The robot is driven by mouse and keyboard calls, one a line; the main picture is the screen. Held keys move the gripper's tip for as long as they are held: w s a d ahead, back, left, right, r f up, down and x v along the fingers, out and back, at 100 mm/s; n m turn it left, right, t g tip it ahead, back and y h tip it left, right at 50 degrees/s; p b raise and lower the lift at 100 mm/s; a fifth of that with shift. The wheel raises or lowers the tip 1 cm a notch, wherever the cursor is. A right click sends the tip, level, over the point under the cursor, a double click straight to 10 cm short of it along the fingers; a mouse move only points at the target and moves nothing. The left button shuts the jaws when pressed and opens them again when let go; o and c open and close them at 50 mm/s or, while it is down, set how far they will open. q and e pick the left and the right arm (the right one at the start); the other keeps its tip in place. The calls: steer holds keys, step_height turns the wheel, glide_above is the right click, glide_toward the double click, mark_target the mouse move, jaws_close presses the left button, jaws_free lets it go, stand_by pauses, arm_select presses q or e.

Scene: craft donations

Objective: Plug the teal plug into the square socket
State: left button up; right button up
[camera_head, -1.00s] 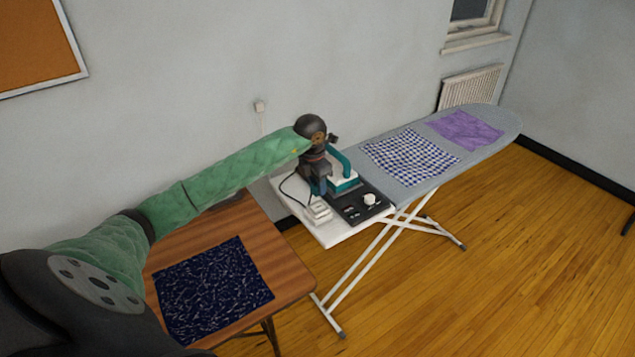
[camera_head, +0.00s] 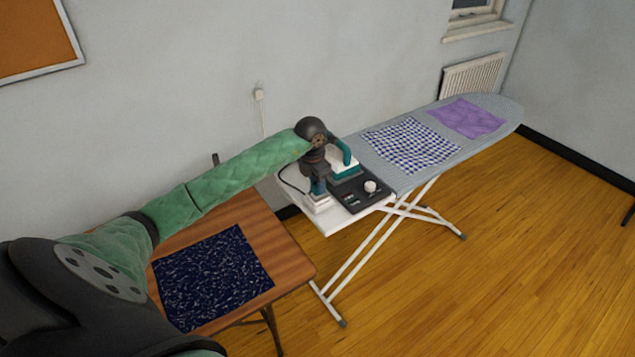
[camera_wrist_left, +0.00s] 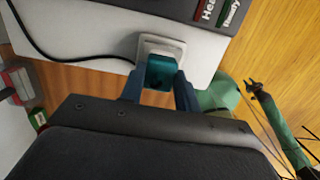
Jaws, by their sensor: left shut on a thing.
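My left gripper (camera_head: 318,187) points down over the white end of the ironing board, shut on the teal plug. In the left wrist view, the teal plug (camera_wrist_left: 160,73) shows between its two blue fingers (camera_wrist_left: 158,91). The square socket (camera_wrist_left: 163,46) is a white block directly beyond the plug; it also shows under the fingers in the head view (camera_head: 317,204). The plug overlaps the socket's face in the wrist view. I cannot tell how deep it sits, since the fingers hide the contact.
A teal and white iron (camera_head: 345,164) and a black control panel (camera_head: 360,192) stand close beside the socket. A black cable (camera_wrist_left: 60,57) runs to the socket area. Cloths lie on the ironing board (camera_head: 398,178). A wooden table (camera_head: 290,270) with a dark cloth stands nearer.

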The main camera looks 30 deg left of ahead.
arm_select(q)
steer(key=shift+b, duration=0.4)
stand_by(0.4)
stand_by(0.5)
steer(key=shift+b, duration=0.65)
stand_by(1.2)
steer(key=shift+f+b, duration=0.55)
steer(key=shift+f, duration=0.05)
steer(key=o, duration=1.1)
steer(key=shift+c, duration=0.2)
